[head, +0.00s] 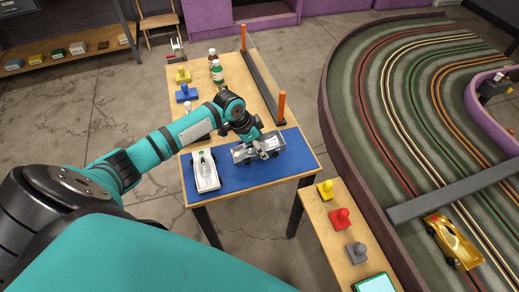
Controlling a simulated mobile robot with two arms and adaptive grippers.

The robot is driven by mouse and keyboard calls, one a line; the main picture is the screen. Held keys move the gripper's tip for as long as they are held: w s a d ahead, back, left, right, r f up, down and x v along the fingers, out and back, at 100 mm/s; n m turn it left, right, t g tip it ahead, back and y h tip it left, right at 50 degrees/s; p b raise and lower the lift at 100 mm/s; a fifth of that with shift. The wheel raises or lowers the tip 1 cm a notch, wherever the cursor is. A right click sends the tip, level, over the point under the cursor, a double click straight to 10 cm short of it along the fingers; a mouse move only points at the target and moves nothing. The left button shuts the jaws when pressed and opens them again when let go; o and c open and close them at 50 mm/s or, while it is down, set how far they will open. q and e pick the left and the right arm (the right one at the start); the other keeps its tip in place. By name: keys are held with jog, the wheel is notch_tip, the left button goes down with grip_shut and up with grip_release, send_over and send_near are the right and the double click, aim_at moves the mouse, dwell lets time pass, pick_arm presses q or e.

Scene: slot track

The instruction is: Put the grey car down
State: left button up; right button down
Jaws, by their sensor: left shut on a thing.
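The grey car (243,154) is at the blue mat (242,178) on the near end of the wooden table. My left gripper (264,151) is shut on the grey car from above. The gripper and wrist hide part of the car. I cannot tell whether its wheels touch the mat. A white car (205,172) sits on the mat to the left of the grey car, apart from it. My right gripper is not in view.
Bottles (217,72) and an orange-posted rail (262,88) stand farther back on the table (233,66). A side bench (333,243) holds coloured knobs. The slot track (420,120) carries a gold car (453,242). The mat's front strip is bare.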

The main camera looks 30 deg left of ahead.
aim_at(246, 150)
pick_arm(q)
jog(key=shift+s+f, duration=0.1)
jog(key=shift+f, duration=1.3)
jog(key=shift+f, duration=0.15)
jog(key=o, duration=1.3)
jog(key=shift+o, duration=0.2)
jog(key=v, duration=1.2)
jog(key=shift+d+r, duration=0.1)
jog(key=shift+r, duration=0.15)
